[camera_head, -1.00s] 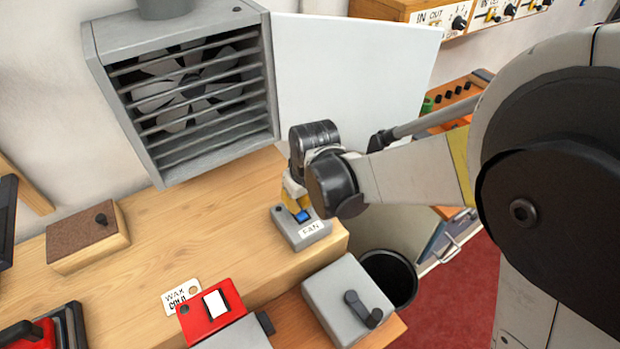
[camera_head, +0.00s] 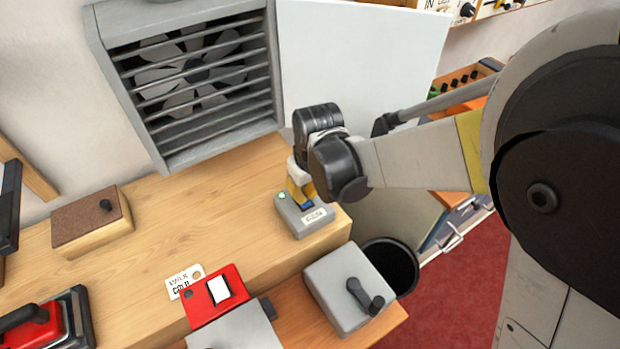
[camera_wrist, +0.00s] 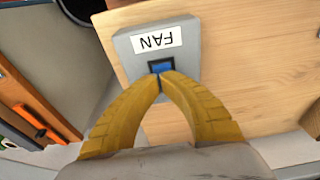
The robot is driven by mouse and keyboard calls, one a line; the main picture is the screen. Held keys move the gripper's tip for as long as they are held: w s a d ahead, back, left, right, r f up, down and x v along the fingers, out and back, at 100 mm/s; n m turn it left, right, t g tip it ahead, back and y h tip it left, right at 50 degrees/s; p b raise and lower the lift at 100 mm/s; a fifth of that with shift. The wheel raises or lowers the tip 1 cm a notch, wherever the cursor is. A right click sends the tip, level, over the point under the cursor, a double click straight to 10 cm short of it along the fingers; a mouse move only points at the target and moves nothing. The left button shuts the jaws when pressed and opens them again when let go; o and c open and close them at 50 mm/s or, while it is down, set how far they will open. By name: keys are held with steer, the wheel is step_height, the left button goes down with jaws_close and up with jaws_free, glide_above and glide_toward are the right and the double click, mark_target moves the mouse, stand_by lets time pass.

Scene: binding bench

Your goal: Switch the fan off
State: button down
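The grey fan switch box (camera_head: 291,214) sits on the wooden bench near its right end, with a white FAN label and a blue rocker (camera_head: 306,206). A small green light (camera_head: 282,196) glows on its top left corner in the head view. The wrist view shows the box (camera_wrist: 185,70) and the blue rocker (camera_wrist: 159,67) too. My gripper (camera_wrist: 160,77) has its yellow fingers with tips together, right at the rocker's edge; they hold nothing. In the head view my gripper (camera_head: 303,199) hides part of the box. The louvred grey fan housing (camera_head: 200,85) is on the wall.
A white panel (camera_head: 360,70) stands behind my gripper. A grey box with a dark crank (camera_head: 345,285), a red unit (camera_head: 212,298) and a wax card (camera_head: 185,282) lie in front. A black bin (camera_head: 392,265) stands right of the bench.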

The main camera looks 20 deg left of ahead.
steer(key=shift+r, duration=0.1)
step_height(320, 180, up, 14)
steer(key=p, duration=0.5)
steer(key=shift+s+d, duration=0.15)
steer(key=shift+d, duration=0.1)
